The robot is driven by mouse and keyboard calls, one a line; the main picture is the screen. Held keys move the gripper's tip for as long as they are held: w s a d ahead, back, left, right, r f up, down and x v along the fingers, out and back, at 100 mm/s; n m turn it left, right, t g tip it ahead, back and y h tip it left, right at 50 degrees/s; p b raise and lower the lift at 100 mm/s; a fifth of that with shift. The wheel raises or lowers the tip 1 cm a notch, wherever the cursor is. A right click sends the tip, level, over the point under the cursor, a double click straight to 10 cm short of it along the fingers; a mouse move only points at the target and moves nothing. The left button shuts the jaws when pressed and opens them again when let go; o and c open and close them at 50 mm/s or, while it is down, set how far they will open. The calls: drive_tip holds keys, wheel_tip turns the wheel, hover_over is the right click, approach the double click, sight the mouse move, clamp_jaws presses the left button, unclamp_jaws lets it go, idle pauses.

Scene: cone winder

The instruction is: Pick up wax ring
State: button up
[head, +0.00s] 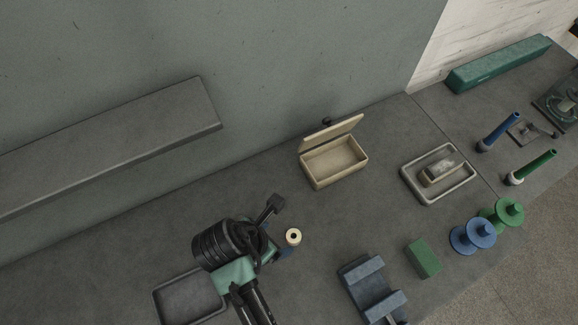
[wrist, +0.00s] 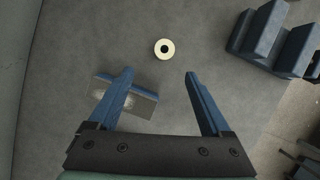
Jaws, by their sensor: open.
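The wax ring, a small cream ring with a dark hole (head: 293,237), lies flat on the grey bench, just right of my arm in the head view. In the wrist view the ring (wrist: 164,49) lies beyond my fingertips, roughly centred between them, with nothing touching it. My gripper (wrist: 160,74) is open and empty, its two blue fingers spread apart. In the head view my arm hides most of the gripper.
A blue slotted block (head: 362,283) stands right of the ring. An open wooden box (head: 335,173) and grey tray (head: 460,190) stand farther back.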

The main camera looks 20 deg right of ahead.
hover_over(292, 238)
drive_tip(key=a, duration=0.3)
drive_tip(key=f, duration=0.5)
drive_tip(key=shift+s+d+f, duration=0.15)
drive_tip(key=shift+d+f, duration=0.05)
drive_tip(key=shift+d, duration=0.05)
drive_tip(key=shift+d+f+p, duration=0.3)
drive_tip(key=shift+f, duration=0.15)
drive_tip(key=shift+s+x, duration=0.15)
drive_tip(key=shift+x, duration=0.9)
drive_tip(key=shift+s+x, duration=0.1)
drive_tip(key=shift+x, duration=0.95)
drive_tip(key=shift+w, duration=0.15)
clamp_jaws()
